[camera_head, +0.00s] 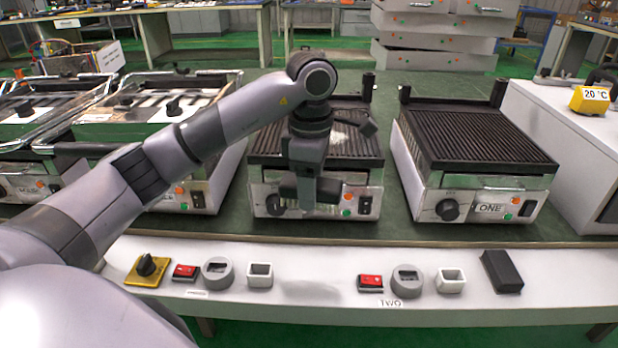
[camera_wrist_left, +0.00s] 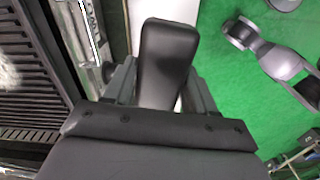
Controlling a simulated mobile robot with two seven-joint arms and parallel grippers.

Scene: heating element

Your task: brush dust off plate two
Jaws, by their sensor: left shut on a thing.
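Plate two is the ribbed dark griddle (camera_head: 350,145) in the middle of the head view, partly behind my left arm. My left gripper (camera_head: 308,203) is in front of this griddle's control panel. It is shut on a dark block-shaped thing, seemingly the brush (camera_wrist_left: 165,60), which sticks out between the fingers in the wrist view. Its bristles cannot be made out. My right gripper is not in view.
Griddle one (camera_head: 485,140) stands to the right, and other griddles (camera_head: 150,110) stand to the left. A front shelf (camera_head: 320,290) carries red switches, grey round parts, white square parts and a black block (camera_head: 502,271). A yellow temperature display (camera_head: 590,100) sits at right.

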